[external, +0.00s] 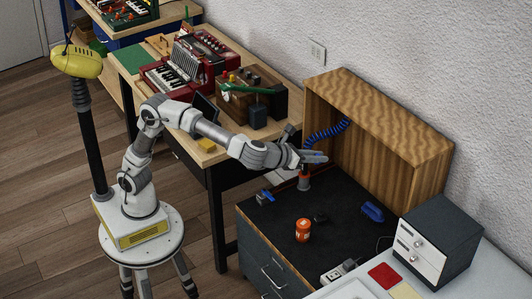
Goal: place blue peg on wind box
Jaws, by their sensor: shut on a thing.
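My gripper (318,157) is at the end of the outstretched arm, above the back left part of the black-topped workbench (340,235). It is shut on a small blue piece (312,152), which looks like the blue peg; the fingers hide much of it. A wooden box (236,100) with small coloured pieces on top, possibly the wind box, stands on the light wooden table, left of and behind the gripper. I cannot tell for certain which box is the wind box.
A grey and red upright thing (304,180) stands just below the gripper. An open wooden cabinet (385,105) with a blue coiled hose (328,132) is behind. An orange can (303,230), a blue clamp (265,197) and a blue brush (373,212) are on the bench.

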